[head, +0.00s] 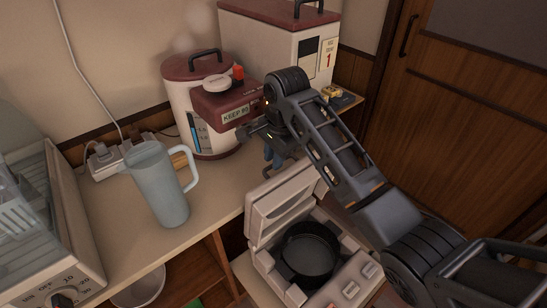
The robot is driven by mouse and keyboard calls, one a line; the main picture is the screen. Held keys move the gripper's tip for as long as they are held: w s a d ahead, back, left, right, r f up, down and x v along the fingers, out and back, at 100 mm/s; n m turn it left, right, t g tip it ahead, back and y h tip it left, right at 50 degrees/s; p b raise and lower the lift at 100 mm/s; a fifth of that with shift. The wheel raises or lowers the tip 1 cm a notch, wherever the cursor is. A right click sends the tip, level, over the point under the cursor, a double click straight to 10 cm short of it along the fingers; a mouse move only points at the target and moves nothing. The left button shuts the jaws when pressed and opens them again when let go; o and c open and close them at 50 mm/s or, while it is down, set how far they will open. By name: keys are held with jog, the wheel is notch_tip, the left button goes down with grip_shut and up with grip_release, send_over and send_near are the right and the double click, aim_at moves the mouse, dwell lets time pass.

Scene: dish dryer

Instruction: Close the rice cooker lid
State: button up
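The rice cooker (344,268) is a pale boxy appliance low in the head view, below the counter level. Its lid (280,206) stands open, tilted up on the left side, and the dark round inner pot (309,254) shows. My gripper (271,163) is above and behind the lid, near the front of the red-topped water boiler. It seems apart from the lid. The fingers are small, dark and partly hidden by the arm, so I cannot tell whether they are open or shut.
A water boiler (178,106) and a large pale bin (262,35) stand at the back. A translucent pitcher (157,183) is on the counter (115,215), beside a power strip (105,165). The dish dryer (45,220) is at left. A bowl (142,287) sits on the shelf below.

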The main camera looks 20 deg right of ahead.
jog(key=shift+f, duration=0.55)
grip_shut()
